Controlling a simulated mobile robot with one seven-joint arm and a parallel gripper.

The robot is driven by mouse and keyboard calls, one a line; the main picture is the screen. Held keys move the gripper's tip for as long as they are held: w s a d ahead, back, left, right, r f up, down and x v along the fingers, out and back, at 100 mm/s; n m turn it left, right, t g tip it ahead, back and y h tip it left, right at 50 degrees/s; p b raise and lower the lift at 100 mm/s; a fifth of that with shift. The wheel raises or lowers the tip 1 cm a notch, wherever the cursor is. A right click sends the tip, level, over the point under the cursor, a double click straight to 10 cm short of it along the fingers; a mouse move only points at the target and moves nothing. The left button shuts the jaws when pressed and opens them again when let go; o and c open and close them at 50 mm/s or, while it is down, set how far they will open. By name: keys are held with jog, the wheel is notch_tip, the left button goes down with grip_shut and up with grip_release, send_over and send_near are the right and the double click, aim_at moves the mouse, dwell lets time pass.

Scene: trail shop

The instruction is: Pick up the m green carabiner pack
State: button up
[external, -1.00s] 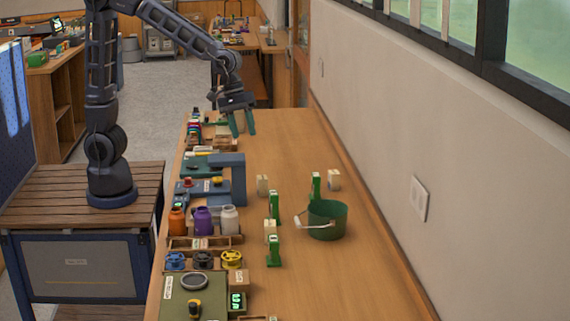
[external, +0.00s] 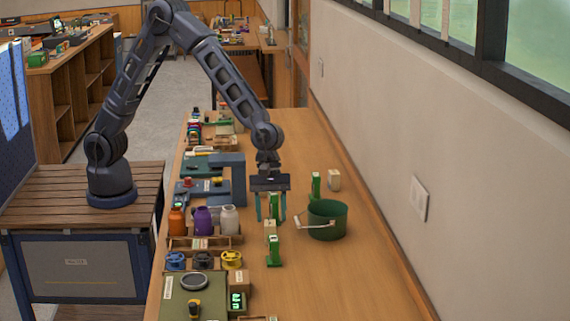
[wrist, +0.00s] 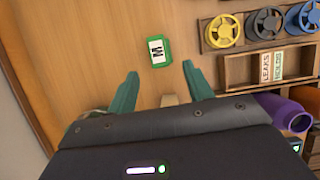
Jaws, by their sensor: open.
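A green pack marked M (wrist: 155,52) lies in the wrist view just beyond my fingertips, with nothing touching it. It appears to be the front green pack (external: 274,251) in the external view. Another green pack (external: 274,205) shows between my fingers in the external view; its label is not readable there. A third green pack (external: 316,185) stands farther back, label also unreadable. My gripper (external: 271,221) is open and empty, pointing down over the row of packs. Its two teal fingers also show in the wrist view (wrist: 160,80).
A dark green bucket (external: 328,228) stands right of my gripper. A pale block (external: 270,232) stands between the two nearer packs; another (external: 334,180) is behind. The front right counter is clear.

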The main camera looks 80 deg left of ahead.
aim_at(274, 262)
jog(key=x, duration=1)
jog(key=shift+w+f, duration=0.15)
jog(key=shift+f, duration=0.2)
grip_shut()
